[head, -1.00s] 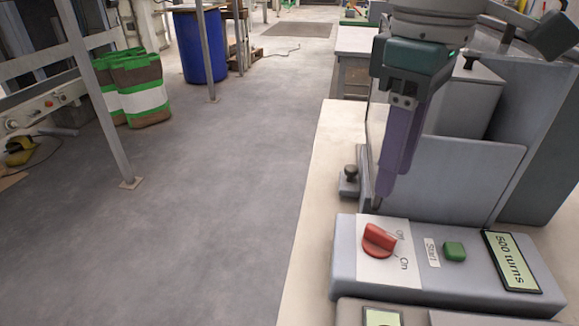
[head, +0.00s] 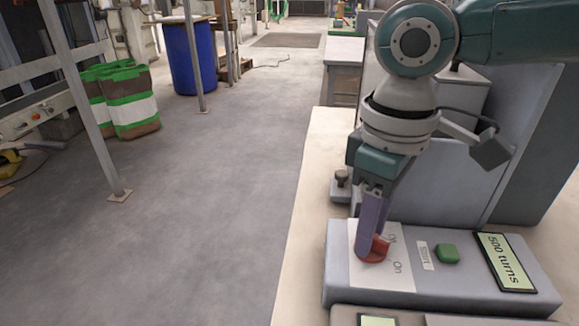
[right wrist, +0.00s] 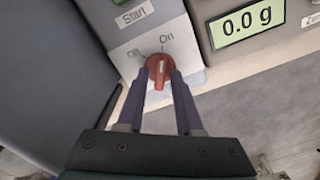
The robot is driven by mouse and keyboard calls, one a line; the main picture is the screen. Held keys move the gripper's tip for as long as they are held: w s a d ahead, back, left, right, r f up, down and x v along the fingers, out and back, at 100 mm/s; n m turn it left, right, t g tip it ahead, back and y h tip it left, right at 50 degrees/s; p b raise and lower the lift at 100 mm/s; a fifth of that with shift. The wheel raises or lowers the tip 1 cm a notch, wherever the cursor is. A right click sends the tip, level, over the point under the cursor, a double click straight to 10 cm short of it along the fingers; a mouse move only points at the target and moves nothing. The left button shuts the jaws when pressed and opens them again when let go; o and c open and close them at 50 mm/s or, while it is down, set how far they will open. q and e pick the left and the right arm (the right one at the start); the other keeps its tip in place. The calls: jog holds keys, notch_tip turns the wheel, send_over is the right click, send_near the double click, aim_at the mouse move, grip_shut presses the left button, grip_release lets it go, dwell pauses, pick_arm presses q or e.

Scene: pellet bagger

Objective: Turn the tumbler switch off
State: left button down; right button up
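The tumbler switch is a red rotary knob (head: 377,249) on a white plate marked Off and On, on the grey control box. It also shows in the right wrist view (right wrist: 160,68), where its ridge points up nearer the On mark than the Off mark. My right gripper (head: 366,252) is down at the knob and partly hides it in the head view. In the right wrist view its purple fingers (right wrist: 160,78) stand on either side of the knob, with a gap between them. Whether they touch it is unclear. My left gripper is not in view.
A green Start button (head: 447,253) and a "500 turns" display (head: 504,262) sit right of the knob. A black-knobbed part (head: 341,180) stands behind the box. A "0.0 g" display (right wrist: 247,22) shows in the right wrist view.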

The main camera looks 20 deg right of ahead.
grip_shut()
dwell(0.4)
